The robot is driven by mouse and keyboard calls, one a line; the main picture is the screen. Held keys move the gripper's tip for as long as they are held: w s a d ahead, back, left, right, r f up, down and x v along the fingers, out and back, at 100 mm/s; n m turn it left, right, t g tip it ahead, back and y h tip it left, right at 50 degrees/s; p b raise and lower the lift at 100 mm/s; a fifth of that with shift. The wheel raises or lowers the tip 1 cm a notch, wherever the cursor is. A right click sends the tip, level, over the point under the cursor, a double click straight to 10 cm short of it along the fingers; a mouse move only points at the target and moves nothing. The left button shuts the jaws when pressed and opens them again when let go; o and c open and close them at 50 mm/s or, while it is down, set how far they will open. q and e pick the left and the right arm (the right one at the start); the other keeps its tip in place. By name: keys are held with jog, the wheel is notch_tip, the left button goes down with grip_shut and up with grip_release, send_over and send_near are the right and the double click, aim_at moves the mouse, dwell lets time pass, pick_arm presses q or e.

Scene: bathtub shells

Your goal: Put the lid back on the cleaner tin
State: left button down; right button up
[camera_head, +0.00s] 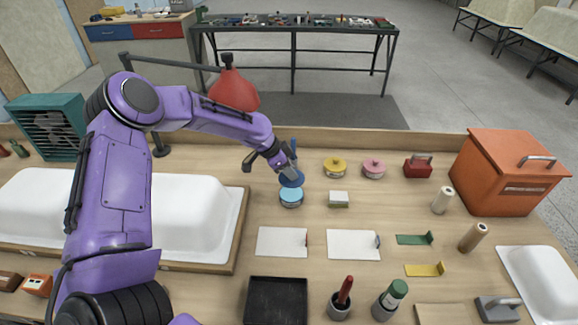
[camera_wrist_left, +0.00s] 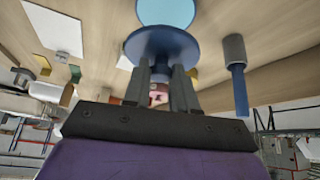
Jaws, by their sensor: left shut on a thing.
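My left gripper (camera_head: 286,165) is shut on the dark blue lid (camera_head: 292,179) and holds it flat side down. The light blue tin (camera_head: 291,198) stands on the bench just below the lid in the head view. In the left wrist view, my left gripper (camera_wrist_left: 167,85) grips the underside-hidden lid (camera_wrist_left: 163,46) by its top, and the tin (camera_wrist_left: 166,11) shows partly behind the lid's edge. The lid looks close to the tin and slightly offset; I cannot tell whether they touch. My right gripper is not in view.
A yellow tin (camera_head: 335,168) and a pink tin (camera_head: 373,168) stand to the right. A sponge block (camera_head: 339,200) is right of the light blue tin. White shells (camera_head: 195,215) lie left, and white cards (camera_head: 282,242) lie in front.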

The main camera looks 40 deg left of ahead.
aim_at(285, 179)
pick_arm(q)
jog(key=shift+w+d+f, duration=0.1)
jog(key=shift+w+f, duration=0.2)
jog(key=shift+f, duration=0.2)
jog(key=s+f+b, duration=0.1)
jog(key=f+b, duration=0.1)
jog(key=shift+s+b, duration=0.1)
jog(key=shift+b, duration=0.3)
jog(key=f+b, duration=0.2)
jog(key=f, duration=0.1)
jog(key=shift+w+f, duration=0.15)
jog(key=shift+w, duration=0.2)
jog(key=shift+s, duration=0.15)
dwell(1.2)
